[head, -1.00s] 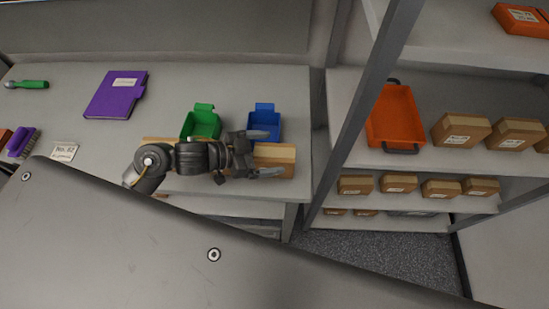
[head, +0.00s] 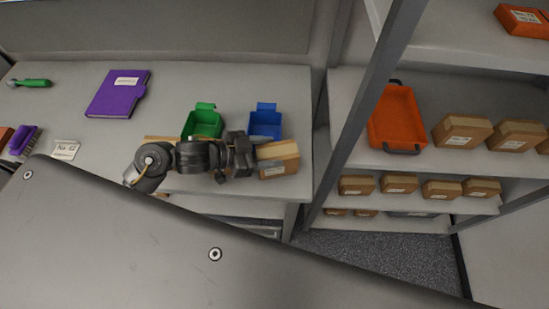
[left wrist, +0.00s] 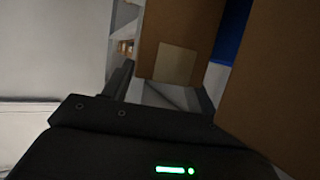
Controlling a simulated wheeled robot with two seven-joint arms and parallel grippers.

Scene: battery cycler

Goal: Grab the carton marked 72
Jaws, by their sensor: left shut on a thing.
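A tan cardboard carton (head: 278,158) with a pale label on its front stands at the right front of the worktable. Its number is too small to read. My left gripper (head: 259,155) is at the carton's left end and is shut on it, with one finger along its back side. In the left wrist view, a brown carton face (left wrist: 172,35) with a blank-looking pale label is ahead of the gripper, and another brown surface (left wrist: 285,85) fills the right side. My right gripper is not in view.
A green bin (head: 203,125) and a blue bin (head: 265,125) stand just behind the arm. A purple folder (head: 118,94) lies further left. The shelf rack at right holds an orange tray (head: 397,118) and several cartons (head: 462,132). A rack post (head: 370,85) stands beside the table.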

